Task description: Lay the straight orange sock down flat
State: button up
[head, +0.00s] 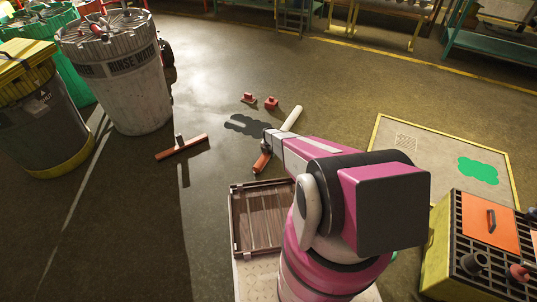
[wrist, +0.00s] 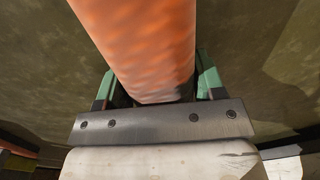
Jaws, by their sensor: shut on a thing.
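The straight orange sock (wrist: 140,45) fills the upper middle of the wrist view, with its near end between the green fingers of my gripper (wrist: 155,90). My gripper is shut on it. In the head view the orange sock (head: 261,161) shows as a short slanted piece beyond the tip of my pink arm, above the dark floor. The arm hides the fingers there. I cannot tell whether the sock touches the floor.
A dark spill (head: 243,125) and two small red objects (head: 271,103) lie beyond. A wooden tray (head: 234,225) is near; a pale mat (head: 398,170) and yellow crate (head: 436,255) are right.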

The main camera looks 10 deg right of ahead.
jog(key=shift+f, duration=0.2)
jog(key=o, duration=0.9)
notch_tip(320, 180, up, 12)
jog(key=shift+s+r, duration=0.15)
jog(key=s+r+m, duration=0.9)
jog(key=s+r, duration=0.3)
jog(key=r, duration=0.2)
jog(key=s+r+m, duration=1)
jog(key=s+r, duration=0.2)
jog(key=r, duration=0.2)
jog(key=s+r+m, duration=0.9)
jog(key=s+r, duration=0.4)
jog(key=r, duration=0.1)
jog(key=shift+r+m, duration=0.25)
jog(key=shift+m, duration=0.15)
